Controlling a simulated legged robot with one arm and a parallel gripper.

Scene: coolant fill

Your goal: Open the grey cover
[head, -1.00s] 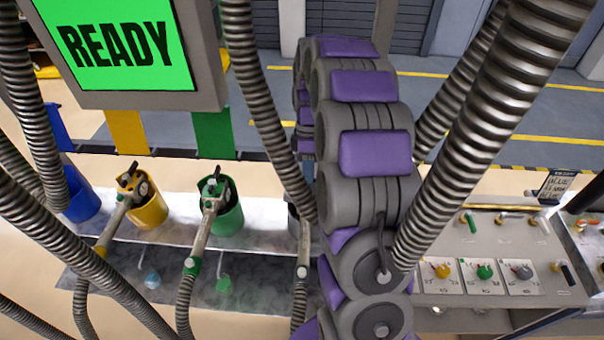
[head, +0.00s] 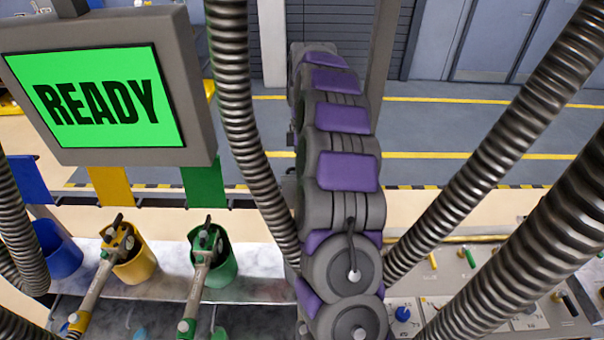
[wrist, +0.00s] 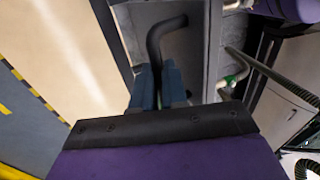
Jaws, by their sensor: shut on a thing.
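In the wrist view, my gripper (wrist: 158,88) has blue-grey fingers shut on a black bent handle (wrist: 166,32). The handle rises between the fingers and bends right at its top. A flat grey panel (wrist: 188,62) lies behind and around the handle and looks like the grey cover; whether it is raised at all I cannot tell. In the head view my own grey and purple arm fills the middle, and it hides the gripper, the handle and the cover.
A screen (head: 100,100) reading READY hangs at upper left. Yellow (head: 137,265) and green (head: 224,270) holders with hose nozzles and a blue holder (head: 58,252) stand below it. A control panel (head: 480,283) with knobs is at lower right. Thick ribbed hoses (head: 500,140) cross the view.

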